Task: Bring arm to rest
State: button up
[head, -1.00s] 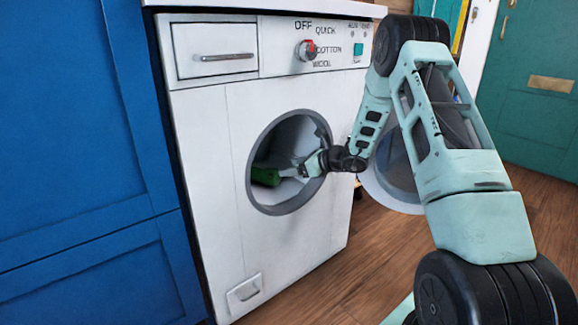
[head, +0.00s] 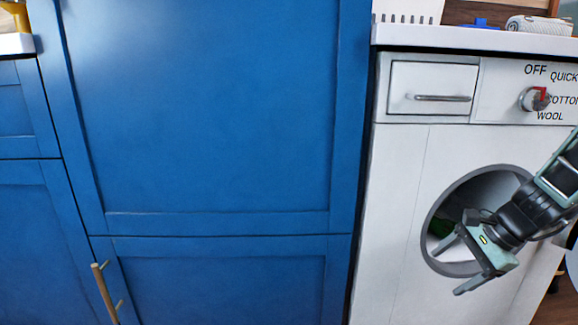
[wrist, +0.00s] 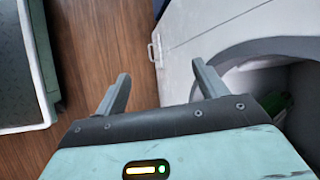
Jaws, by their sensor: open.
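My gripper (head: 455,267) is open and empty. In the head view it is in front of the washing machine's round opening, outside the drum, with its fingers pointing left. The washing machine (head: 395,215) is white with a grey-rimmed opening. A green thing (head: 440,229) lies inside the drum, partly hidden behind my gripper; it also shows in the wrist view (wrist: 277,102). Most of my arm is out of the head view at right.
Tall blue cabinets (head: 210,110) stand left of the machine, with a long handle (head: 104,293) low at left. The worktop (head: 480,40) above the machine holds a blue item and a rolled cloth (head: 540,26). Wooden floor (wrist: 85,40) is clear beneath my gripper.

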jog(key=s+a+r+n+h, duration=0.1)
jog(key=s+r+n+h, duration=0.15)
jog(key=s+n, duration=0.45)
jog(key=s+a+r+n+h, duration=0.1)
jog(key=s+n+h, duration=0.3)
jog(key=n, duration=0.5)
jog(key=s+a+r+n+g+y+p, duration=0.25)
jog(key=s+a+r+n+p, duration=0.45)
jog(key=s+a+r+p, duration=0.8)
jog(key=a+r+h+p, duration=0.1)
jog(key=a+r+p, duration=0.2)
jog(key=r+p, duration=3.1)
notch_tip(320, 180, up, 3)
jog(key=shift+w+f+p, duration=0.15)
jog(key=shift+w+p, duration=0.15)
jog(key=shift+w, duration=0.05)
jog(key=shift+a+g, duration=0.1)
jog(key=shift+g, duration=0.15)
